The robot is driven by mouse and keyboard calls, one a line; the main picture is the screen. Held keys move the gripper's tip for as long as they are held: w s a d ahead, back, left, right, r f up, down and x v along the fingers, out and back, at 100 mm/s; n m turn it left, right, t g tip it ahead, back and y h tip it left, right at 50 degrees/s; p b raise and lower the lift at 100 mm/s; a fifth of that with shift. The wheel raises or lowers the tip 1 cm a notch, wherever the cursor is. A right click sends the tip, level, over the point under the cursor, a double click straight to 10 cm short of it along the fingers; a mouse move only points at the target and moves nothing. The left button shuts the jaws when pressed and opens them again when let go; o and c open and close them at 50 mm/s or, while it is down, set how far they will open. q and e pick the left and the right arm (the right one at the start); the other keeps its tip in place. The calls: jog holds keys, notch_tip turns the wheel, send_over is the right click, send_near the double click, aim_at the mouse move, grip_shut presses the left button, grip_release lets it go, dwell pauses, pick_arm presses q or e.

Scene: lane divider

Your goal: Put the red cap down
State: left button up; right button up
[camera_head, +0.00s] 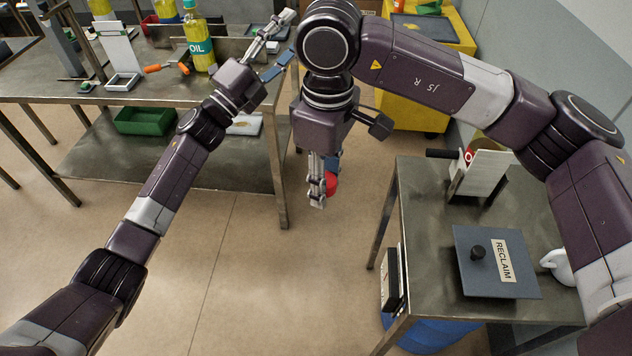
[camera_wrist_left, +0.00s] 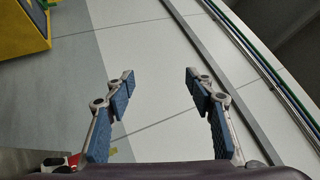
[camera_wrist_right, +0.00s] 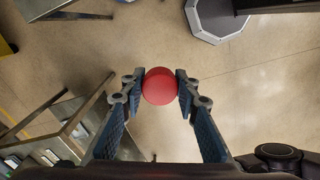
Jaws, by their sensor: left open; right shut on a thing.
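The red cap (camera_wrist_right: 160,86) is held between the fingertips of my right gripper (camera_wrist_right: 161,90) in the right wrist view, with the floor far below it. In the head view the cap (camera_head: 331,184) shows partly behind the fingers of my right gripper (camera_head: 318,190), in the gap between the two tables. My left gripper (camera_head: 283,20) is raised at the right end of the left table. In the left wrist view its fingers (camera_wrist_left: 160,88) are apart with nothing between them.
The left table (camera_head: 200,158) holds a yellow oil bottle (camera_head: 200,48), an orange-handled tool (camera_head: 154,68) and a white stand. The right table (camera_head: 440,217) holds a dark RECLAIM lid (camera_head: 497,278), a white mug (camera_head: 556,264) and a bracket. A yellow cart (camera_head: 425,60) stands behind.

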pick_arm(q)
jog(key=s+d+r+m+g+h, duration=0.35)
jog(key=s+r+m+g, duration=0.3)
jog(key=r+m, duration=0.3)
jog(key=s+d+r+m+g+h, duration=0.3)
jog(key=s+d+r+m+g, duration=0.2)
jog(key=s+r+m, duration=0.45)
jog(key=s+d+r+m+g+y, duration=0.2)
jog(key=s+d+m+g, duration=0.2)
jog(key=s+m, duration=0.3)
jog(key=s+d+r+m+g+y, duration=0.25)
jog(key=s+m+g, duration=0.2)
jog(key=s, duration=0.35)
jog(key=s+d+f+m+t+y, duration=0.2)
jog(key=s+f+m+y, duration=0.65)
jog(key=s+f, duration=0.5)
jog(key=w+a+f+m+t+y, duration=0.2)
jog(key=a+f+m+t+y, duration=0.15)
jog(key=f, duration=0.65)
jog(key=w+a+f+m+t+y, duration=0.2)
jog(key=w+a+m+t+y, duration=0.25)
jog(key=a+t, duration=0.35)
jog(key=shift+n+g, duration=0.3)
jog(key=shift+g, duration=0.15)
jog(key=x, duration=1.2)
jog(key=shift+w+a, duration=0.15)
jog(key=shift+w, duration=0.1)
